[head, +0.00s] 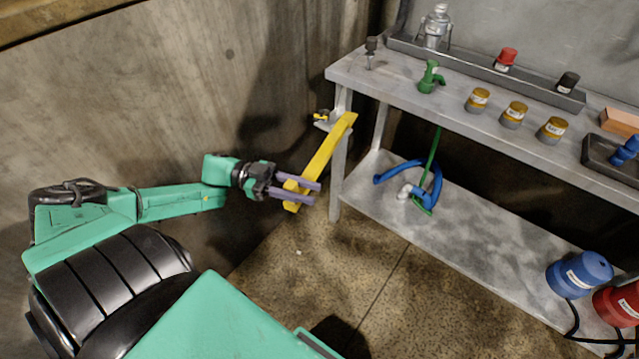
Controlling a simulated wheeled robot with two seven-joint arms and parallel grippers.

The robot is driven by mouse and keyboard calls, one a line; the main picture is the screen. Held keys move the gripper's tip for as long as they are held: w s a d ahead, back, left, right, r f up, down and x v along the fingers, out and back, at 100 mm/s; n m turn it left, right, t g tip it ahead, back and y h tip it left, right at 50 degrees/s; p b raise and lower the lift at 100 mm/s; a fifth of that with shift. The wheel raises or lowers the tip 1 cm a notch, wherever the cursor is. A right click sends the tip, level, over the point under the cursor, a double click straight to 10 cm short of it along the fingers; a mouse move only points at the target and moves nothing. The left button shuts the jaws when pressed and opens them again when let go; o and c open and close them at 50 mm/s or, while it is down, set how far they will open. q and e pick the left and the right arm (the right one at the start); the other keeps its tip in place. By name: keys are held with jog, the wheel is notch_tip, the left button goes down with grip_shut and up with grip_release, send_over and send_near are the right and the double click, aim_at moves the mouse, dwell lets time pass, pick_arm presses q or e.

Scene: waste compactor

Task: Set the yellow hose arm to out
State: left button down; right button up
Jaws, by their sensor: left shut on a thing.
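The yellow hose arm (328,148) is a flat bar joined to a bracket at the near left leg of the metal bench. It slants down and left from the bench, out over the floor. My left gripper (304,193) has its two purple fingers around the lower free end of the bar, one on each side, and is shut on it. My right gripper does not show in the head view.
The metal bench (430,105) carries a green fitting (431,77), several yellow-brown jars (515,114) and a rear tray (480,70). Its lower shelf (450,243) holds a blue hose (436,182) and blue and red canisters (580,273). A concrete wall (150,90) stands at left. Floor in front is clear.

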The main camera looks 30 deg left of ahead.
aim_at(284, 186)
pick_arm(q)
jog(key=shift+f+v, duration=0.15)
jog(key=shift+v, duration=0.95)
jog(key=shift+f+v, duration=0.2)
jog(key=shift+v, duration=0.85)
jog(key=shift+w, duration=0.1)
jog(key=c, duration=0.6)
grip_release()
jog(key=shift+a, duration=0.1)
jog(key=shift+s+a+r, duration=0.15)
jog(key=shift+s+r, duration=0.05)
jog(key=shift+s, duration=0.05)
jog(key=shift+w+r, duration=0.1)
